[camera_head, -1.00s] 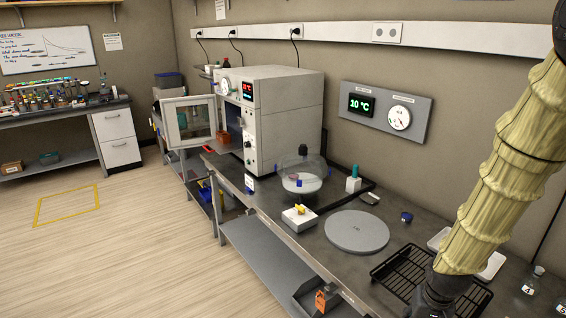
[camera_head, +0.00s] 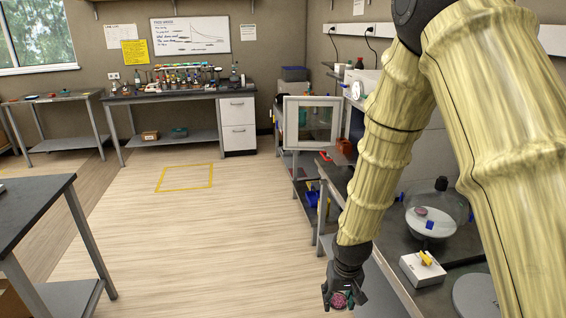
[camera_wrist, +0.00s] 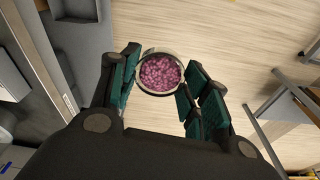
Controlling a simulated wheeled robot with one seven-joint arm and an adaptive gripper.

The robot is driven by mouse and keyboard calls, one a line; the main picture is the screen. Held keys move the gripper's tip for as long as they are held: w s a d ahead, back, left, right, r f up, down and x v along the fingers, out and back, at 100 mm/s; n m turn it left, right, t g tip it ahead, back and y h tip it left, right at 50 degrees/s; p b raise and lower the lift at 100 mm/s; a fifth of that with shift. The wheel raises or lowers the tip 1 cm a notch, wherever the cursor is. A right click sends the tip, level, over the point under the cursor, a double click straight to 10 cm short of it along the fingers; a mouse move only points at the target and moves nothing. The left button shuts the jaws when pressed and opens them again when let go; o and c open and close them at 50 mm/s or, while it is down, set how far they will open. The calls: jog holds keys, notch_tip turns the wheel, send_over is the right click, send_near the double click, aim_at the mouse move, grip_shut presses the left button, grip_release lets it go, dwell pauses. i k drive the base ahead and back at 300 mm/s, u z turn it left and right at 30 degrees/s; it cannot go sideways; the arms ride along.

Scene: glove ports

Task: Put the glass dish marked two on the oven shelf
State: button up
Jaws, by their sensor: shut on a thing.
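My gripper (camera_head: 341,290) is shut on a small round glass dish (camera_wrist: 160,73) filled with pink-purple granules. The dish sits upright between the two green-padded fingers in the wrist view, and it shows small in the head view (camera_head: 340,300). No number can be read on it. The gripper holds it over the floor, just left of the bench's front edge. The oven's door (camera_head: 311,122) stands open on the bench's far part, beyond my gripper. The oven body is largely hidden behind my arm, and its shelf cannot be made out.
A glass desiccator (camera_head: 436,212) and a white box with a yellow top (camera_head: 423,268) stand on the right bench. Another dark table (camera_head: 35,208) stands at the left. The floor between, with a yellow taped square (camera_head: 185,177), is clear.

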aim_at(349, 158)
jog(key=u, duration=0.5)
jog(key=i, duration=2.55)
jog(key=z, duration=0.9)
